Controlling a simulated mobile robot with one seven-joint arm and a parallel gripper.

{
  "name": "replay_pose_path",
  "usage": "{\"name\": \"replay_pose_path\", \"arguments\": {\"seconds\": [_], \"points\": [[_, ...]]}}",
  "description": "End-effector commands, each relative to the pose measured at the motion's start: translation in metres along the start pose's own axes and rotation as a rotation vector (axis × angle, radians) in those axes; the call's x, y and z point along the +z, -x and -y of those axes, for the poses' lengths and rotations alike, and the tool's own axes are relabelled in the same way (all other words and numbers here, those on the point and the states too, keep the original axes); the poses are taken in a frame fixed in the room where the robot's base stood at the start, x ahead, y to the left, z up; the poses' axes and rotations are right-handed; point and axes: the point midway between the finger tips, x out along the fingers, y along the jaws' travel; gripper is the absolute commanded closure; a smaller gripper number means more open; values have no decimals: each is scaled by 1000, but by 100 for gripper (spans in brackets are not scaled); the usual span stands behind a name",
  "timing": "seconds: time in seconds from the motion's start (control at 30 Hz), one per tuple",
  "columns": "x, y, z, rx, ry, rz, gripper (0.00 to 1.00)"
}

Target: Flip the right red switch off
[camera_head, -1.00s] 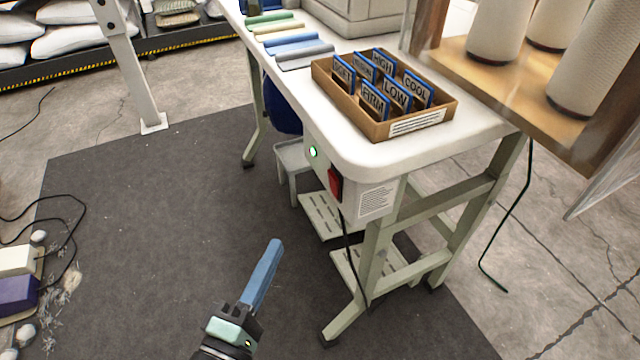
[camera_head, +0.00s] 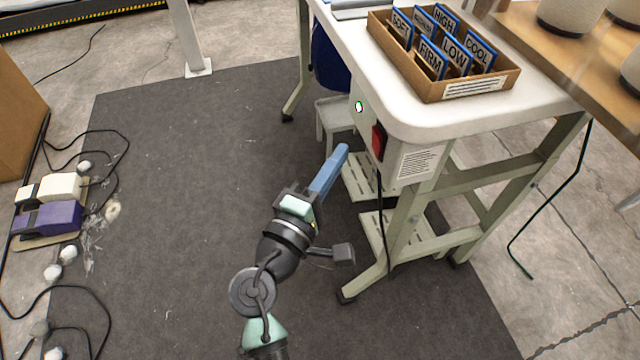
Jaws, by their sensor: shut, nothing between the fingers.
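The red switch (camera_head: 377,142) sits on the pale control box (camera_head: 365,118) fixed under the front edge of the white table. A small green light (camera_head: 359,106) glows on the same box, up and left of the switch. Only one red switch shows, and its on or off position is too small to tell. My gripper (camera_head: 342,152) has blue fingers, shut and empty. It points up and right toward the box, with its tips left of and slightly below the switch in the picture, apart from it.
A cardboard tray of label cards (camera_head: 440,85) stands on the white table (camera_head: 420,118). Table legs and a dark cable hang below the box. Purple and cream pedals (camera_head: 50,217) with cables lie on the floor at left. The dark mat (camera_head: 200,160) is mostly clear.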

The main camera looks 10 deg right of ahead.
Motion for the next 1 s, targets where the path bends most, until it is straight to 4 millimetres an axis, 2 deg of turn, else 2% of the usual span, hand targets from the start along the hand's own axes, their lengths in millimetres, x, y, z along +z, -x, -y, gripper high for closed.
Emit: {"name": "replay_pose_path", "arguments": {"seconds": [0.03, 0.1, 0.3, 1.0], "points": [[2, -10, 0, 0, -2, 3, 100], [13, -17, 0, -1, 1, 3, 100], [26, -30, 0, 0, 0, 0, 100], [34, -38, -2, -2, -3, 2, 100]]}}
